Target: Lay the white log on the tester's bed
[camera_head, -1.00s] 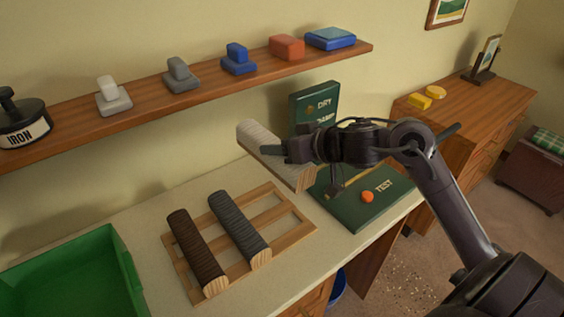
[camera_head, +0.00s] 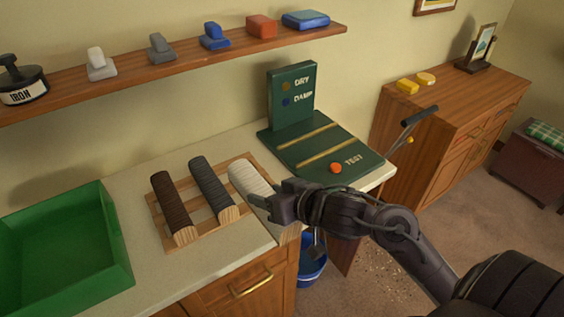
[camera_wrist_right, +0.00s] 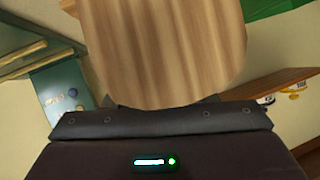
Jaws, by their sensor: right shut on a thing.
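The white log (camera_head: 246,176) is at the right end of the slatted wooden rack (camera_head: 205,236), beside the dark grey log (camera_head: 212,185) and the brown log (camera_head: 172,205). My right gripper (camera_head: 268,205) is shut on the white log near its front end. I cannot tell whether the log touches the rack. In the right wrist view, its wood-grained end (camera_wrist_right: 168,50) fills the upper middle. The green tester (camera_head: 325,130) stands behind and to the right. Its flat bed has two yellow strips and is empty. My left gripper is not in view.
A green tray (camera_head: 122,255) is on the counter at left. Above, a wooden shelf (camera_head: 130,84) holds an iron weight (camera_head: 20,85) and several coloured blocks. A blue bucket (camera_head: 312,272) is below the counter. A wooden cabinet (camera_head: 455,110) stands at right.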

